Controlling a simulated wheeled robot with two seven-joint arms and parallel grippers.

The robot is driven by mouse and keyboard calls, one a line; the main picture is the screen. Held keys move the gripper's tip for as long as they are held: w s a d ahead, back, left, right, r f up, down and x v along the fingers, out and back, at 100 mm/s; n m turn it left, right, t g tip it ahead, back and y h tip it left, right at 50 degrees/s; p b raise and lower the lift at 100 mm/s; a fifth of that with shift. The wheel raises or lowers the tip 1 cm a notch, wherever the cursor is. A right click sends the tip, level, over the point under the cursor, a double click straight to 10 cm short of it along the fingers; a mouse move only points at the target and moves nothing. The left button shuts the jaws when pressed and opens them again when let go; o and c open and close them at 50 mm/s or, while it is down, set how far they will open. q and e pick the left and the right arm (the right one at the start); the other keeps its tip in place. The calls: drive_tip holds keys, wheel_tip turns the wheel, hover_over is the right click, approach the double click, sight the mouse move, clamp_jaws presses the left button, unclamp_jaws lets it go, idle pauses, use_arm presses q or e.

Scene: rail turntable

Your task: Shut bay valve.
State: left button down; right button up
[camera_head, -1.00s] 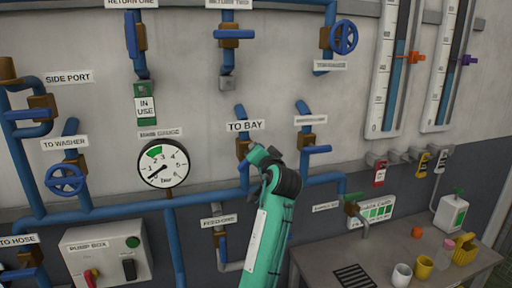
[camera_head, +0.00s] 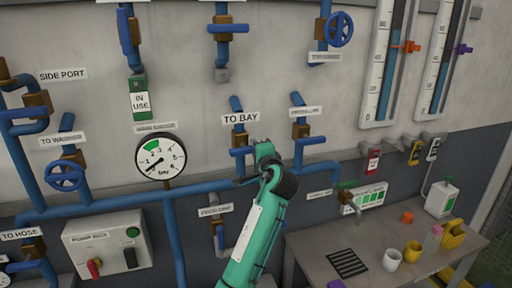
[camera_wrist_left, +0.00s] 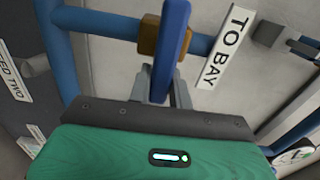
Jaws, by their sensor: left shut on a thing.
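The bay valve has a brown body (camera_head: 238,141) on a blue pipe, below the "TO BAY" label (camera_head: 240,118). Its blue lever (camera_head: 241,152) lies about level, across the upright pipe, with its right end at my left gripper (camera_head: 262,151). In the left wrist view the blue lever (camera_wrist_left: 173,45) stands crosswise to the pipe, in front of the brown body (camera_wrist_left: 150,34). There my left gripper (camera_wrist_left: 166,88) is shut on the lever, its fingers partly hidden behind the lever and the gripper housing. My right gripper is in neither view.
A neighbouring valve with a blue lever (camera_head: 310,141) sits close to the right of my gripper. A gauge (camera_head: 160,159) and a pump box (camera_head: 107,245) are to the left. A workbench (camera_head: 318,262) with cups stands at the lower right.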

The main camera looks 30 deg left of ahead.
use_arm(q)
drive_tip(key=shift+a+r, duration=0.15)
idle(0.4)
drive_tip(key=c, duration=1.3)
unclamp_jaws()
drive_tip(key=shift+a, duration=0.1)
drive_tip(key=shift+a+f, duration=0.2)
drive_tip(key=shift+s+d+f+b, duration=0.15)
drive_tip(key=shift+s+d+b, duration=0.15)
drive_tip(key=shift+d, duration=0.25)
drive_tip(key=shift+b+v, duration=3.05)
drive_tip(key=shift+v, duration=3.25)
drive_tip(key=shift+s, duration=0.1)
